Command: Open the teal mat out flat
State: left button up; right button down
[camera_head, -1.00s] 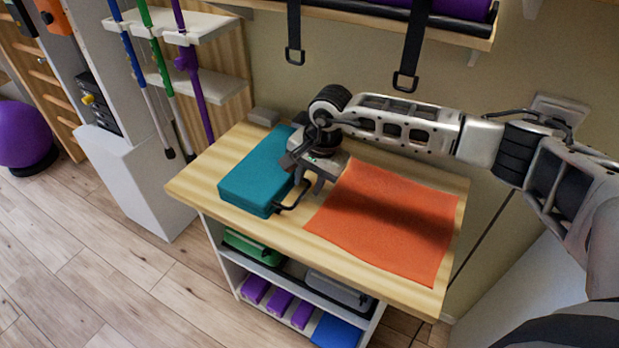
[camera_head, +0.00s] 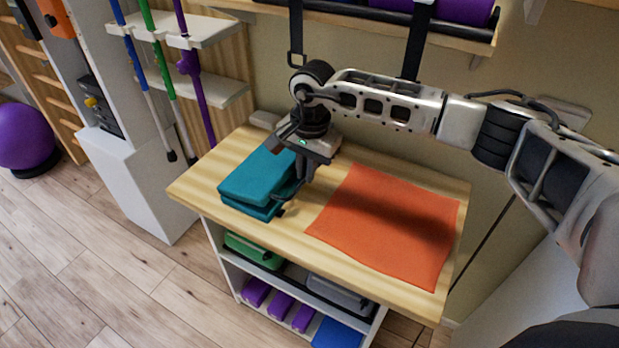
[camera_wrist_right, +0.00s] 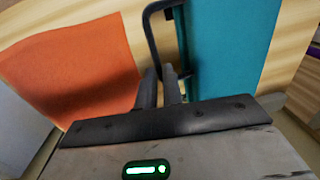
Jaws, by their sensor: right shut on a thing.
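The teal mat (camera_head: 254,178) lies folded on the left part of the wooden top. Its upper layer is raised a little at the side near my right gripper, with a dark gap above the lower layer. A black loop (camera_wrist_right: 152,35) sits at the mat's edge in the right wrist view, where the mat (camera_wrist_right: 228,45) also shows. My right gripper (camera_head: 303,172) is at that right edge, shut on the mat at the loop. The exact grip is partly hidden. My left gripper is not in view.
An orange cloth-like sheet (camera_head: 385,222) lies flat just right of the mat on the wooden top (camera_head: 195,183). A small grey block (camera_head: 265,119) is at the back. Poles (camera_head: 190,70) stand behind left. Black straps (camera_head: 416,45) hang above.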

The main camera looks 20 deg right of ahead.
jog(key=w+a+r+b, duration=0.1)
jog(key=w+a+r, duration=0.2)
jog(key=r, duration=0.3)
dwell(0.6)
jog(key=c, duration=1.5)
grip_release()
jog(key=shift+w+f, duration=0.15)
jog(key=shift+c, duration=0.2)
jog(key=shift+w+a+f, duration=0.1)
jog(key=shift+w, duration=0.1)
jog(key=shift+s, duration=0.1)
jog(key=shift+r, duration=0.25)
